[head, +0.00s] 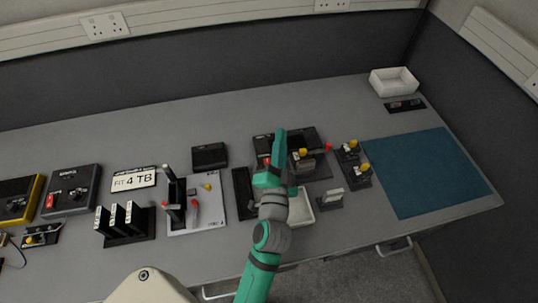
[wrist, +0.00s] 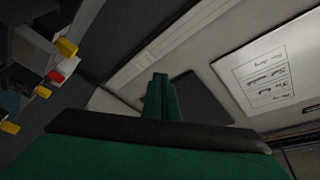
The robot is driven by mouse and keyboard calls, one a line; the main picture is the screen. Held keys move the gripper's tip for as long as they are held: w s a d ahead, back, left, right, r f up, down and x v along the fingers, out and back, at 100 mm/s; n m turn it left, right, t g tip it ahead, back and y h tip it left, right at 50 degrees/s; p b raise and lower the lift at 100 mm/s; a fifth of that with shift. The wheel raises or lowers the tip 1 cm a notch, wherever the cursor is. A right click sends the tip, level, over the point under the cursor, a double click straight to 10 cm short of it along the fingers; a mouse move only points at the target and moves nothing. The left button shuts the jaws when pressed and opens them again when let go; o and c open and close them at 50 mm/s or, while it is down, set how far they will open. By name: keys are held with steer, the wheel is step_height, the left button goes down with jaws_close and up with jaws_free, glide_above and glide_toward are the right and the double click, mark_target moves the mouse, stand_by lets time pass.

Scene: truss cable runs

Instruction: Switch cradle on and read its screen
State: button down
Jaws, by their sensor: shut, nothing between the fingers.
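My gripper (head: 279,140) is teal and stands over the middle of the bench, its two fingers closed together. In the wrist view the closed fingers (wrist: 160,95) point up with nothing visible between them. Behind my gripper lies a wide black unit (head: 314,137) with yellow and red parts near it, partly hidden by my arm. A dark grey box with a red switch (head: 68,190) stands at the left, and a yellow-edged black device (head: 18,200) is beside it. I cannot tell which is the cradle, and no lit screen is legible.
A card reading "FIT 4 TB" (head: 134,179), black upright modules (head: 125,222) and a light grey plate (head: 205,213) stand left of my arm. A blue mat (head: 425,172) lies clear at right. A white tray (head: 394,81) is at the back right. Wall sockets line the back.

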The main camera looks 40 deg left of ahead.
steer(key=a+r+n+g+y, duration=0.75)
steer(key=a+r, duration=0.45)
steer(key=a, duration=0.2)
steer(key=s+a+n+g+h, duration=0.2)
steer(key=s+a+n+g, duration=0.4)
steer(key=a+g, duration=0.15)
steer(key=d+f+n+g+h, duration=0.2)
steer(key=d+f+h, duration=0.4)
steer(key=f+h, duration=0.25)
steer(key=w+d+f+m+h, duration=0.1)
steer(key=w+d+h, duration=0.1)
steer(key=d, duration=0.4)
steer(key=w+d+f+t+h, duration=0.1)
steer(key=w+d+f+h, duration=0.1)
steer(key=d, duration=0.4)
steer(key=shift+w+d+m+h, duration=0.4)
steer(key=shift+w+h, duration=0.25)
steer(key=shift+h, duration=0.35)
steer(key=shift+f, duration=0.1)
